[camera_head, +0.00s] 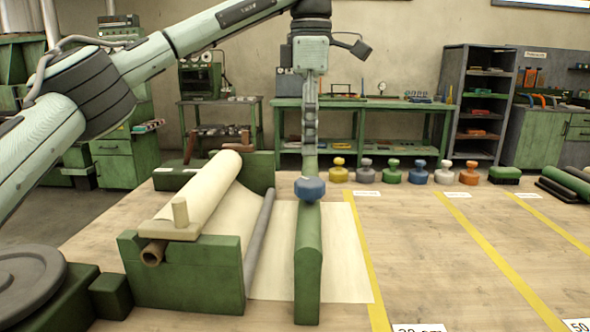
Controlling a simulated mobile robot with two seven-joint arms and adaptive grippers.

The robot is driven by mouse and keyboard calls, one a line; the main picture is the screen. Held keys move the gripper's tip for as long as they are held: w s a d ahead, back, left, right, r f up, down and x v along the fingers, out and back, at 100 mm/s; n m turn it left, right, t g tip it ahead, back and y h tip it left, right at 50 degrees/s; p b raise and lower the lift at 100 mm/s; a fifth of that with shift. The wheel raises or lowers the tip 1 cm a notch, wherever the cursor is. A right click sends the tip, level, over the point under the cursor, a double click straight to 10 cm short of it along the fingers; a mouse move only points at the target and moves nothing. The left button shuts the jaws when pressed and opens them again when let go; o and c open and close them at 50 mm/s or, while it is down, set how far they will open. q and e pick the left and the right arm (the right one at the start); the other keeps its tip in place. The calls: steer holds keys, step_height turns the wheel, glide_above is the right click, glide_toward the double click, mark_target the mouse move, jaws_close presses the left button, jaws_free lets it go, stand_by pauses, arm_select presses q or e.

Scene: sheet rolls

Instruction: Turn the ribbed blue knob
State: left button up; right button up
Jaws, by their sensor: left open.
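The blue knob (310,189) sits on top of the long green bar (308,265) that lies across the pale sheet. Its ribs are too small to make out clearly. My left gripper (310,148) points straight down above the knob, its fingers seen nearly edge-on. It is open and empty, and its tips end near the bar's far end, just above or behind the knob; I cannot tell the exact gap. My right gripper is out of view.
A cream roll (205,190) rests in a green stand (190,275) left of the bar. A row of coloured knobbed weights, including another blue one (417,174), lines the table's back edge. Yellow stripes (480,235) cross the clear wooden tabletop (420,270) on the right.

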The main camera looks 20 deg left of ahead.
mark_target(310, 181)
arm_select(q)
step_height(310, 181, down, 8)
steer(key=shift+d+r, duration=0.1)
steer(key=shift+r, duration=0.05)
steer(key=c, duration=1.2)
